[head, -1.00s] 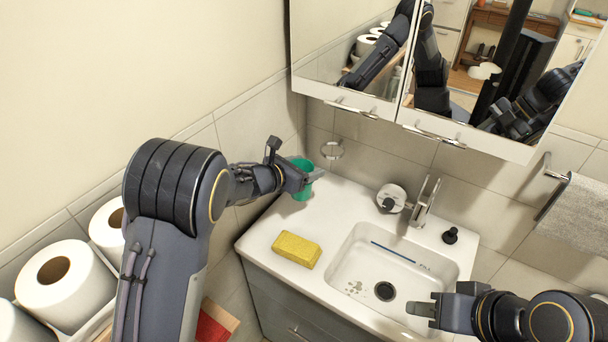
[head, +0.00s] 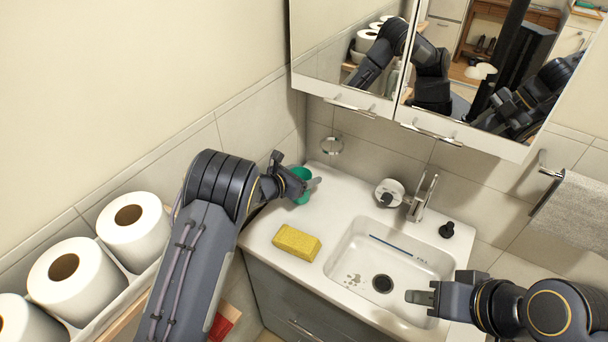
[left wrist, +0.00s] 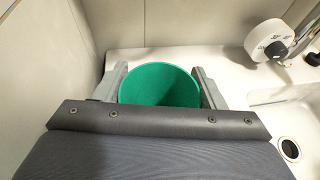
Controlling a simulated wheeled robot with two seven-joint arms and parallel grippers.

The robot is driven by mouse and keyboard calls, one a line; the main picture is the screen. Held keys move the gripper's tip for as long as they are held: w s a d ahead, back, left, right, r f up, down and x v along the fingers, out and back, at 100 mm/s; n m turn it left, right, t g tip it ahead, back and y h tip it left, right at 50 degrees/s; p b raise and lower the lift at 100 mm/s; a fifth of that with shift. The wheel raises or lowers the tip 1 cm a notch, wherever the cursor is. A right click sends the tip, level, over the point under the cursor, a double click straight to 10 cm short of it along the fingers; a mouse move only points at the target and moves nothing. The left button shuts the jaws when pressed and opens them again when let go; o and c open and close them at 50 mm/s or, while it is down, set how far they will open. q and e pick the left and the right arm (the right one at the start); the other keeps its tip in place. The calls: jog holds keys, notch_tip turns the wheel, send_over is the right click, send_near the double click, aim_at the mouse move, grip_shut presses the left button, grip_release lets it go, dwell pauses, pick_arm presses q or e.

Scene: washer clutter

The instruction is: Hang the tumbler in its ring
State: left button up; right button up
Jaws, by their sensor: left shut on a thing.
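The green tumbler (head: 302,198) is at the back left corner of the white counter, upright, with my left gripper (head: 311,184) shut around its sides. In the left wrist view the open top of the tumbler (left wrist: 160,85) faces the camera, between the two grey fingers. Whether its base touches the counter is hidden. The metal ring (head: 331,145) is on the tiled back wall, empty, above and slightly right of the tumbler and apart from it. My right gripper (head: 420,297) hovers over the basin's front right and holds nothing visible; its jaw gap is unclear.
A yellow sponge (head: 296,242) lies on the counter left of the sink basin (head: 350,262). The mirror cabinet (head: 365,108) overhangs the counter. Toilet rolls (head: 135,228) stand at left.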

pick_arm(q)
jog(key=shift+f, duration=0.2)
jog(key=o, duration=1)
jog(key=shift+r, duration=0.1)
jog(key=shift+r, duration=0.1)
jog(key=b+v, duration=0.2)
jog(key=v, duration=0.5)
jog(key=shift+s+a, duration=0.2)
